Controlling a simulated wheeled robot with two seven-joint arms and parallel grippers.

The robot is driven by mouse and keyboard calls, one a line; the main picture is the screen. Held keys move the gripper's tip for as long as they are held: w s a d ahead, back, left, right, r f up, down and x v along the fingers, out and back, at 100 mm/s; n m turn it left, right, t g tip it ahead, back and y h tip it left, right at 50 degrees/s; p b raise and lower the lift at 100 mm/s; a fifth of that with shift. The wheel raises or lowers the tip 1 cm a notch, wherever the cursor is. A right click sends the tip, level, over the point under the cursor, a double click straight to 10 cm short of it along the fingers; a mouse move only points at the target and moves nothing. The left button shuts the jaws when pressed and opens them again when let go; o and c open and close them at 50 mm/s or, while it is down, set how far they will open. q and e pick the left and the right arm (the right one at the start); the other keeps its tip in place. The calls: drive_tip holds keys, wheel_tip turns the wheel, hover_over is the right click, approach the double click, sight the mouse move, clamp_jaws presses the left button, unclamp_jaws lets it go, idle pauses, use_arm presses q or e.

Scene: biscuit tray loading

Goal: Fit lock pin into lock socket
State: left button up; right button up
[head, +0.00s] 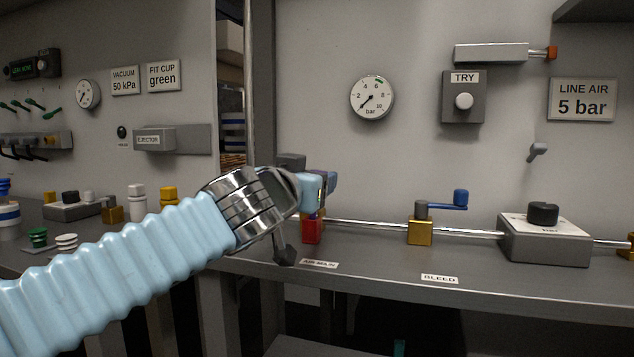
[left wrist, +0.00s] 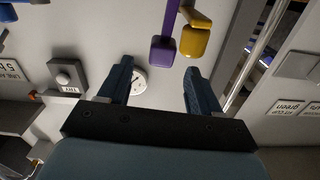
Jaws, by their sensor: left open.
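I cannot single out the lock pin or the lock socket with certainty. My left gripper (head: 318,188) is in front of the wall above the labelled bench, over a red block (head: 312,232) at the left end of the pipe. In the left wrist view my left gripper (left wrist: 158,88) is open, with nothing seen between its fingers. A purple piece (left wrist: 162,50) and a yellow piece (left wrist: 195,42) show beyond the fingertips, side by side at the top; their upper parts are cut off. My gripper hides what is behind it in the head view. My right gripper is not in view.
A brass valve with a blue handle (head: 460,198) and a grey box with a black knob (head: 543,213) stand along the pipe to the right. A gauge (head: 372,98), a TRY button (head: 464,101) and a grey peg (head: 538,151) are on the wall. The bench front (head: 380,265) is clear.

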use_arm(q)
drive_tip(key=p+x, duration=0.2)
drive_tip(key=x, duration=0.2)
drive_tip(key=shift+w+d+r+p, duration=0.1)
drive_tip(key=shift+w+r+p, duration=0.1)
drive_tip(key=shift+w+p, duration=0.2)
drive_tip(key=shift+w+d+f, duration=0.1)
drive_tip(key=shift+w+f, duration=0.05)
drive_tip(key=shift+w, duration=0.15)
drive_tip(key=shift+c, duration=0.3)
drive_tip(key=c, duration=1.1)
